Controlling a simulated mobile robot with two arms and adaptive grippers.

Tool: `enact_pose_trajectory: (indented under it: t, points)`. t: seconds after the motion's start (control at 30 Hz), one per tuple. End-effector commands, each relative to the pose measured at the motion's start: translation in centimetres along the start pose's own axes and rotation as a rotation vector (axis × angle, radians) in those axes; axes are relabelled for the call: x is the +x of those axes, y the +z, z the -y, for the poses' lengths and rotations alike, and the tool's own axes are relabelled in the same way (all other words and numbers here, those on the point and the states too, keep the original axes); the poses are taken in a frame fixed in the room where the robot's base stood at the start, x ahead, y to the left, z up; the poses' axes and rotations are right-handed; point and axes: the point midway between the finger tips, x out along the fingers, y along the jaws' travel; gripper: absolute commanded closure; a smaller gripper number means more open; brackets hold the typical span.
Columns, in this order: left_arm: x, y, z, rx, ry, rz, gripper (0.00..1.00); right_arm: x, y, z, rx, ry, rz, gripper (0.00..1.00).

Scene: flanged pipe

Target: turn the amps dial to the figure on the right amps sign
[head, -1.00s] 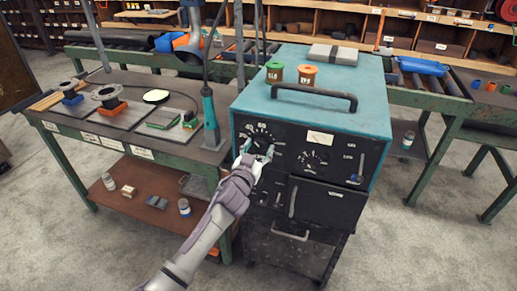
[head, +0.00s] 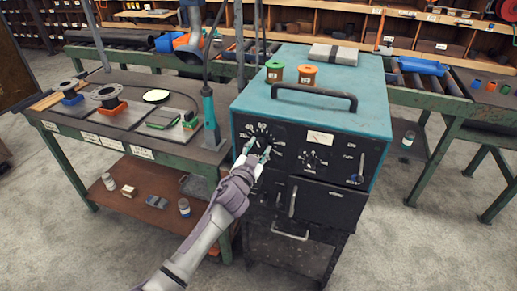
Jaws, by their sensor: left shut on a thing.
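The amps dial (head: 264,138) is the larger, left dial on the black front of the teal welding machine (head: 250,102). Where the knob points cannot be told. I cannot make out which label is the right amps sign. My right gripper is not in view.
A smaller dial (head: 311,160) and a lever (head: 361,168) lie to the right on the panel. A handle (head: 313,93) and green (head: 274,72) and orange (head: 307,75) spools are on top. A workbench (head: 95,158) with flanged parts stands left.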

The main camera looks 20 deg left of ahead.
Motion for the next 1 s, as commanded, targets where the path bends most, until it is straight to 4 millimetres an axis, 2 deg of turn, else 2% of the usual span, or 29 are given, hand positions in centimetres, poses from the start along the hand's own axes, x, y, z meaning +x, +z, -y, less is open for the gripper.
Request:
enact_pose_trajectory:
  t: [1.0]
  points:
    - [-0.01, -0.07, 0.20, 0.971, 0.002, 0.001, 0.93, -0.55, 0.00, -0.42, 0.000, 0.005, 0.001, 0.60]
